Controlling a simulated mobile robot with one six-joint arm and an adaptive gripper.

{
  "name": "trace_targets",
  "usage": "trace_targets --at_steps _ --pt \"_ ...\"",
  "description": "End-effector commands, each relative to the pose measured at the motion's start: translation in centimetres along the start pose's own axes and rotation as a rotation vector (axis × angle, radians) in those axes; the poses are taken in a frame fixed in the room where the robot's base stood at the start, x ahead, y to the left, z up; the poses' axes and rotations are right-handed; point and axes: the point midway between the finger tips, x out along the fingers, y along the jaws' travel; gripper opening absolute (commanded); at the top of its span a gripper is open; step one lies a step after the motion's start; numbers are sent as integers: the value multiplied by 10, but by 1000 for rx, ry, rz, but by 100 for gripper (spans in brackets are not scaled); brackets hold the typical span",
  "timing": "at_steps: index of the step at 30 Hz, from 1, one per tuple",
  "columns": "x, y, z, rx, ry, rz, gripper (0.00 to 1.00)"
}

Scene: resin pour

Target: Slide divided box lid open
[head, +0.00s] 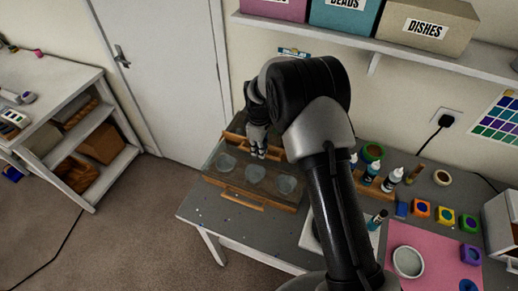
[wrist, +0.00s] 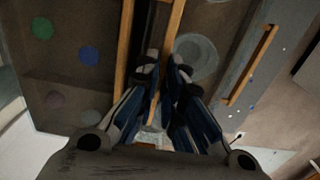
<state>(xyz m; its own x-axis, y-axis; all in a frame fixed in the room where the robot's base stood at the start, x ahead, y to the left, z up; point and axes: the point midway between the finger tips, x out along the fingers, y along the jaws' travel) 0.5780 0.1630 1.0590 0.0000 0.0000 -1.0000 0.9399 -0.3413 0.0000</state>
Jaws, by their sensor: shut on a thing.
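The divided box (head: 212,178) sits at the left end of the grey table, a low dark box with wooden strips along it. My gripper (head: 258,150) reaches down to its back side. In the wrist view my gripper (wrist: 160,68) is shut on a narrow wooden strip (wrist: 170,35), which I take as part of the lid; the fingers hide the exact contact. A second strip (wrist: 124,60) runs parallel to its left. Left of it are dark areas with coloured round spots (wrist: 88,56). I cannot tell how far the lid is open.
A wooden bar (head: 242,201) lies near the table's front edge. Bottles (head: 392,180), paint pots (head: 445,215) and a pink mat (head: 430,245) are to the right. A shelf (head: 370,45) hangs above.

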Motion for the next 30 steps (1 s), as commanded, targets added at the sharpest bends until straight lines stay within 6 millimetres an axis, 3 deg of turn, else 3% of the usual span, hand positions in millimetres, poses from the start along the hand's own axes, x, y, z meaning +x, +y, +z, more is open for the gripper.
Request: trace_targets --at_steps 12,16,27,30 --pt "0 0 0 0 0 0 0" --pt "0 -10 -1 -2 0 -1 0" --pt "0 -101 -1 -4 0 -1 0" --pt "0 -117 -1 -3 0 0 0"
